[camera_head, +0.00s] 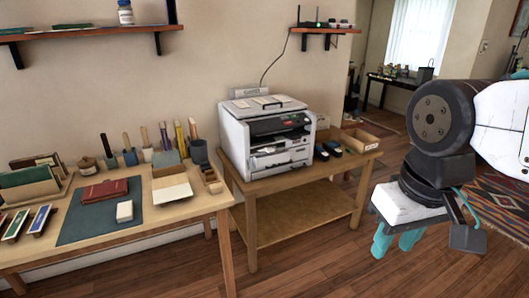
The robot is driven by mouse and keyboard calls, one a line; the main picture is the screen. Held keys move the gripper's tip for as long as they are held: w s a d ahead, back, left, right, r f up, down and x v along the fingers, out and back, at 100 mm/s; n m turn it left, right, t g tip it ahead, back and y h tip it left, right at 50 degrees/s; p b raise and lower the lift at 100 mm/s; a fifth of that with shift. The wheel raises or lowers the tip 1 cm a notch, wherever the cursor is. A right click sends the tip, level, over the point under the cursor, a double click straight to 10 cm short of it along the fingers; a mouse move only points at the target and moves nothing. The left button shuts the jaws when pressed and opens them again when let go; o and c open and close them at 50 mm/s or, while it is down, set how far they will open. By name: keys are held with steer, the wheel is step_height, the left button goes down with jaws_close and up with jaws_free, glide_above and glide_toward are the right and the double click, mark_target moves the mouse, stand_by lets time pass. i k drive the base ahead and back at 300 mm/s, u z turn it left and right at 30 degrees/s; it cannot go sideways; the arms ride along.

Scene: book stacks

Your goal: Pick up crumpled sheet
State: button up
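I cannot make out a crumpled sheet for certain in the head view. My gripper (396,243) hangs at the right, pointing down, with its two teal fingers apart and nothing seen between them.
A work table (185,207) at the left holds a dark mat (75,228), a red book (104,190), a small white block (124,211) and several tools. An open box (362,139) sits right of the printer. Shelves (90,32) hang above. A patterned rug (497,203) lies behind my arm.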

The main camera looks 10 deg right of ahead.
mark_target(270, 148)
steer(key=u, duration=0.15)
steer(key=i, duration=1.35)
steer(key=z, duration=0.85)
